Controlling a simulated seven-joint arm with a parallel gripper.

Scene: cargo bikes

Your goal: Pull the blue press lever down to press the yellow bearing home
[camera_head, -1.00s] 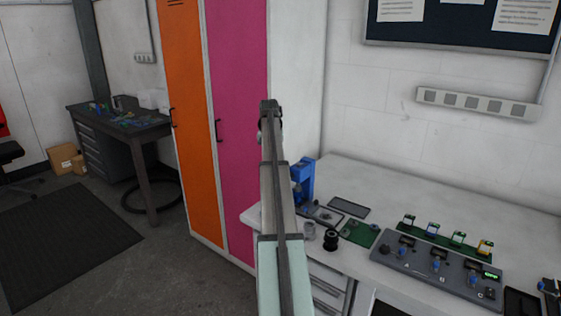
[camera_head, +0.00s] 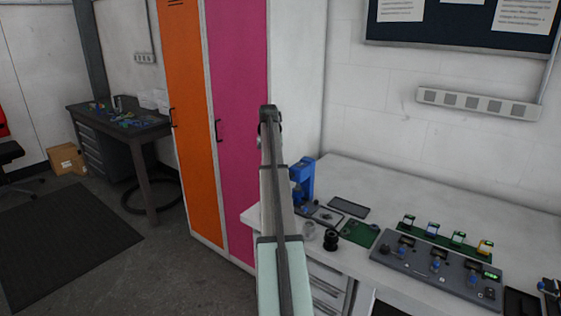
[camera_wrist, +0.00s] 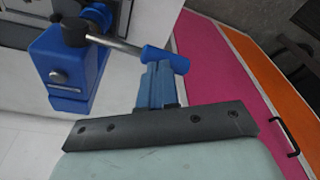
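The blue press (camera_head: 303,181) stands on the left end of the white bench, partly hidden by my arm in the head view. In the wrist view its blue body (camera_wrist: 62,66) is at the upper left. A steel rod runs from its dark pivot to the blue lever handle (camera_wrist: 165,60), which slants across the view. My gripper (camera_wrist: 158,72) has its bluish fingers right at the handle, overlapping it in view. I cannot tell whether they close around it or only sit beside it. In the head view my arm hides the fingers. The yellow bearing is not visible.
A grey tray (camera_head: 349,207), a black spool-like part (camera_head: 331,240), a green board (camera_head: 360,234) and a grey control panel (camera_head: 437,268) lie on the bench right of the press. A pink locker (camera_head: 237,120) and an orange locker (camera_head: 187,120) stand to the left.

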